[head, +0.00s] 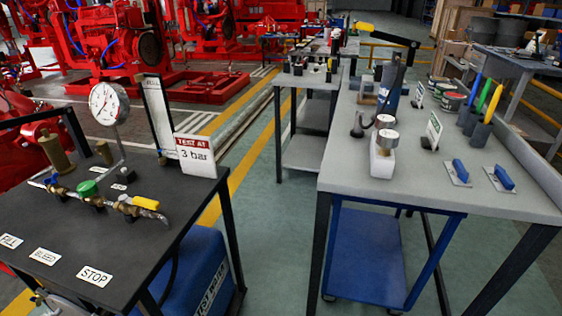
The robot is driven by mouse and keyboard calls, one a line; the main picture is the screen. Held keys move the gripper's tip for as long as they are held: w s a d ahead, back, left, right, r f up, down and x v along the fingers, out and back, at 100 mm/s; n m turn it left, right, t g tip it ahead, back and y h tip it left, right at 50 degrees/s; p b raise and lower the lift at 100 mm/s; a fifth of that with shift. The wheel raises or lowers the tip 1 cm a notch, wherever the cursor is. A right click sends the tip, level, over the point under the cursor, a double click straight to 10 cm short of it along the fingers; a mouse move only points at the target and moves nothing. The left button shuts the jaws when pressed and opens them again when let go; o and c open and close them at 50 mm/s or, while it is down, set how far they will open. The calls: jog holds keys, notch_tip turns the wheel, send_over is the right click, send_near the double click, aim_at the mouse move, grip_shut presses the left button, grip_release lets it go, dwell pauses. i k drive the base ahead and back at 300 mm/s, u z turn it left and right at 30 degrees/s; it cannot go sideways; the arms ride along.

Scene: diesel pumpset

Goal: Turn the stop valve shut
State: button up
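The stop valve (146,203) appears to be the yellow-handled one at the right end of a brass pipe line on the black bench, the valve nearest the STOP label (95,276). Its yellow handle looks roughly in line with the pipe. A green-knobbed valve (88,188) sits mid-line, and a blue-handled valve (57,189) is at the left. A round dial gauge (104,103) stands on a stem behind the line; its reading is too small to tell. My gripper is not in view.
The black bench (160,245) also bears a "TEST AT 3 bar" sign (196,155) close behind the stop valve and brass parts (55,155). A grey bench (420,195) with tools and bottles stands at right. Green floor (275,240) lies clear between the benches.

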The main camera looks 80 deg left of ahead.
aim_at(146, 203)
jog(key=u, duration=4.25)
jog(key=i, duration=1)
jog(key=k, duration=0.5)
jog(key=u, duration=0.15)
